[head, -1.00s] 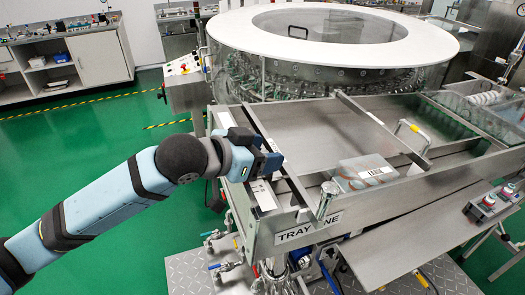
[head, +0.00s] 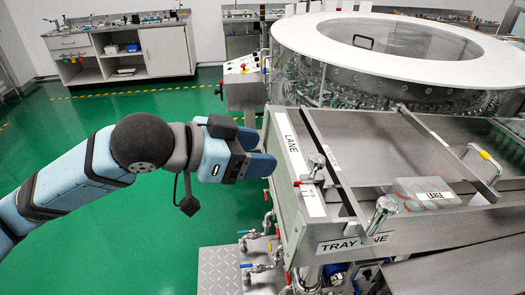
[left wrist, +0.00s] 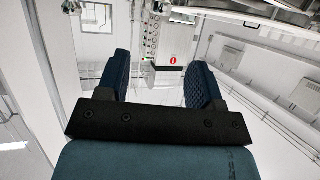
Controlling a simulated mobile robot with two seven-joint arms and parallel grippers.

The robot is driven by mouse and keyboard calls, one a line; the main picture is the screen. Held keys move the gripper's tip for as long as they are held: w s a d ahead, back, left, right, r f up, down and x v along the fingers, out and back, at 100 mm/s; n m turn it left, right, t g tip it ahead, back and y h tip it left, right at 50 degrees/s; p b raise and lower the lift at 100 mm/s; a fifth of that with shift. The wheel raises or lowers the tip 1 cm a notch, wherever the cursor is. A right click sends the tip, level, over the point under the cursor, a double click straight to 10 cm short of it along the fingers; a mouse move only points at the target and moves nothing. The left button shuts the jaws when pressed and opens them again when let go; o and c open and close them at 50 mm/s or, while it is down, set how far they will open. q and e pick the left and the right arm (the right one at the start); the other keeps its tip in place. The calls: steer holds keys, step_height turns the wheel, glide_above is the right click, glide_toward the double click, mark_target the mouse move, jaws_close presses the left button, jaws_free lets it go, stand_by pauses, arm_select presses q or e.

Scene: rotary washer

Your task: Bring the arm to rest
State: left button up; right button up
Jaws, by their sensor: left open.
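My left arm comes in from the left in the head view. Its gripper (head: 262,152) has dark blue fingers and is just left of the metal tray line (head: 375,240), over the green floor in the picture. In the left wrist view the two fingers (left wrist: 160,80) stand wide apart with nothing between them, so the gripper is open and empty. My right gripper does not show.
The tray line carries a lane-marked rail (head: 290,155) and a labelled clear box (head: 425,192). The round washer (head: 390,75) stands behind it. A control box (head: 243,68) shows behind the gripper. The green floor (head: 110,240) at left is clear.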

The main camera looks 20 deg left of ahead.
arm_select(q)
step_height(320, 180, down, 21)
steer(key=w+a+n+t+y+p, duration=0.2)
steer(key=w+n+t+p, duration=0.15)
steer(key=n, duration=0.25)
steer(key=s+a+f+n+y, duration=0.1)
steer(key=s+a+f+y, duration=0.1)
steer(key=s+f, duration=0.6)
steer(key=s+a+f+y+p, duration=0.1)
steer(key=s+a+f+y, duration=0.2)
steer(key=s+f, duration=0.5)
step_height(320, 180, down, 4)
steer(key=shift+a+f+n+g, duration=0.1)
steer(key=shift+a+n+g, duration=0.3)
steer(key=shift+a, duration=0.1)
steer(key=shift+s, duration=0.1)
